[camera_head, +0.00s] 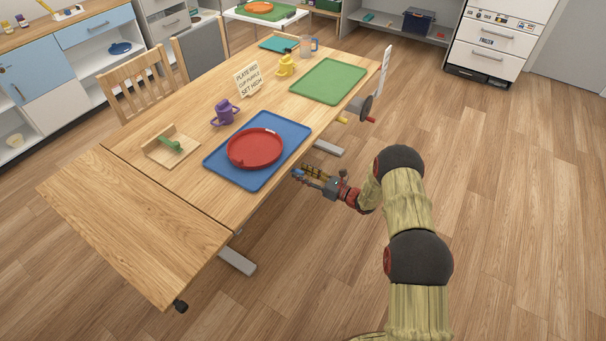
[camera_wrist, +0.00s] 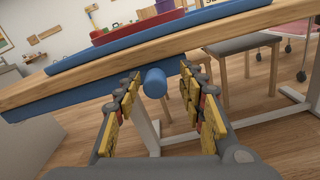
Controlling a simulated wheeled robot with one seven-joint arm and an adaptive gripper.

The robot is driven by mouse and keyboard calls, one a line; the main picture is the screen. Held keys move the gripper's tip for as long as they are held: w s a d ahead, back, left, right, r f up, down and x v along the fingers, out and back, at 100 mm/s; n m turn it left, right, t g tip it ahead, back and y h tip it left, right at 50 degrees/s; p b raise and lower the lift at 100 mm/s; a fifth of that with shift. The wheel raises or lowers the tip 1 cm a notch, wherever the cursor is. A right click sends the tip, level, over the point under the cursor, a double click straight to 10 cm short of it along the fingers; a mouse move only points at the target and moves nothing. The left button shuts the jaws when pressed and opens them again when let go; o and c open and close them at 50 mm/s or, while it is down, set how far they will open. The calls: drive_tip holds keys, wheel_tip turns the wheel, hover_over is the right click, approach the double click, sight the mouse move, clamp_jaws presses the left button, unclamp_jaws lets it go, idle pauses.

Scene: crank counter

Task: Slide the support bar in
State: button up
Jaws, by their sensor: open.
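The support bar appears as a blue round-ended bar (camera_wrist: 155,82) sticking out from under the table edge in the wrist view. Its blue end also shows as a small spot (camera_head: 298,173) beside the table in the head view. My gripper (camera_head: 312,176) is at the table's right long side, below the top, pointing at the bar. In the wrist view my gripper (camera_wrist: 160,92) is open, with one finger on each side of the bar's end. I see gaps between fingers and bar. The rest of the bar is hidden under the wooden table (camera_head: 215,200).
A blue mat (camera_head: 217,165) with a red plate (camera_head: 255,149) lies on the table above my gripper. A crank wheel (camera_head: 366,108) with a red handle stands out farther along this side. Floor to the right is clear.

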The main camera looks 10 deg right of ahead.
drive_tip(key=shift+s, duration=0.1)
drive_tip(key=v, duration=1.2)
